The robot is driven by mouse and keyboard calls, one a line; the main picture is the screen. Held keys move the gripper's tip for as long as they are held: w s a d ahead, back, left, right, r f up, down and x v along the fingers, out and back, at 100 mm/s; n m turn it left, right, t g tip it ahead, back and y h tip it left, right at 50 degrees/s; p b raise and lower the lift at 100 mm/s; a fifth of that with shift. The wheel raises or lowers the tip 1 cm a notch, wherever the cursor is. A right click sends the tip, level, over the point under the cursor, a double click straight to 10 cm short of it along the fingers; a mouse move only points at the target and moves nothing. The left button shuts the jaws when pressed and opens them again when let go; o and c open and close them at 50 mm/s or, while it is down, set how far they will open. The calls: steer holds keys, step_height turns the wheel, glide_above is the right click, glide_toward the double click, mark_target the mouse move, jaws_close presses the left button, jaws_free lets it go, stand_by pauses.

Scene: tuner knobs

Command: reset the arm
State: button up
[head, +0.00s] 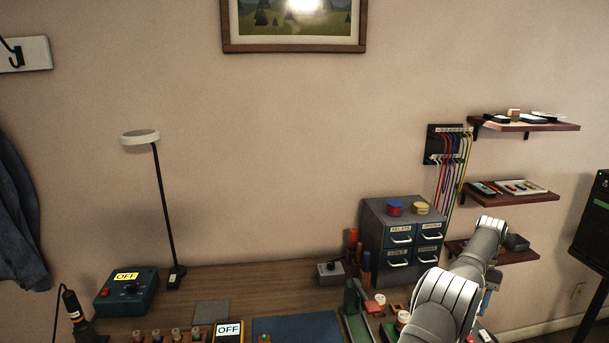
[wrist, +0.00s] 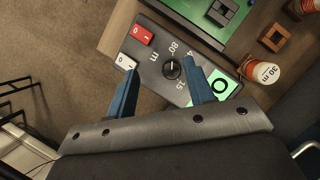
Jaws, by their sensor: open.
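My gripper (wrist: 159,65) is open, with its two blue fingers apart and nothing between them in the wrist view. Beyond the fingertips lies a dark tuner box with a round black knob (wrist: 172,68), near printed marks including "80 m" and "15". The fingers appear to be on either side of the knob in the picture, but I cannot tell how far above the box they are.
A drawer cabinet (head: 374,231) and a lamp (head: 161,200) stand on the bench (head: 240,278).

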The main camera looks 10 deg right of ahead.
steer(key=f, duration=0.1)
steer(key=w+f, duration=0.1)
steer(key=f, duration=0.1)
steer(key=shift+w+a+f, duration=0.1)
steer(key=shift+a, duration=0.05)
steer(key=shift+f, duration=0.75)
